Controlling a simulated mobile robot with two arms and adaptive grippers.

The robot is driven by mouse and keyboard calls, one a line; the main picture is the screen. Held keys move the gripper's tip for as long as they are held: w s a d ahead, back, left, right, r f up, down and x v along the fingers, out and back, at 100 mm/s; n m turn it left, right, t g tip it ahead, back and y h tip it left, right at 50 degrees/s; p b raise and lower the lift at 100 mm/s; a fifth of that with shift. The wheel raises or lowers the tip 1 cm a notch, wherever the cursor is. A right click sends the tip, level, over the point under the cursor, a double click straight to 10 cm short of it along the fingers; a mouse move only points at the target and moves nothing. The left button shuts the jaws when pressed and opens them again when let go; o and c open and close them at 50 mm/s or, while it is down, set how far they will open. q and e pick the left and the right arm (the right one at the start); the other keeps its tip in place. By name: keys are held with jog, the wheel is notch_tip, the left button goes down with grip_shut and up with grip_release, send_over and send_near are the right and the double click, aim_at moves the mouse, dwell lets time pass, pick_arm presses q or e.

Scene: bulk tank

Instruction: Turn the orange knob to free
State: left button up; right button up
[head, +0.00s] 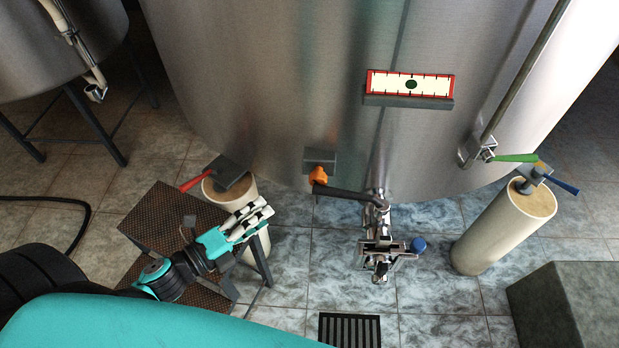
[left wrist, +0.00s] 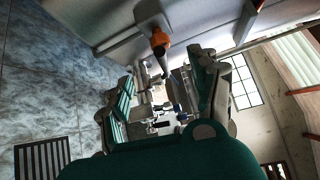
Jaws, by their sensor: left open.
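The orange knob (head: 318,176) sits on a small grey box (head: 320,158) low on the front of the steel tank (head: 270,70). A dark lever or arm runs from beside the knob to the right, to the valve fitting. The knob also shows in the left wrist view (left wrist: 159,40), above the space between the fingers. My left gripper (head: 258,214) is open and empty, to the lower left of the knob and apart from it. In the left wrist view its two fingers (left wrist: 158,95) are spread. My right gripper is not in view.
The metal valve (head: 377,240) with a blue knob (head: 417,245) juts out right of the orange knob. A brown step (head: 165,222) stands by my left arm. Pale posts with a red handle (head: 195,180) and a blue handle (head: 563,186) flank the tank. A floor drain (head: 349,330) lies in front.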

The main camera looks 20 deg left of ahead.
aim_at(313, 180)
pick_arm(q)
jog(key=p+x, duration=0.2)
jog(key=x, duration=1.3)
jog(key=shift+w+d, duration=0.15)
jog(key=shift+w, duration=0.2)
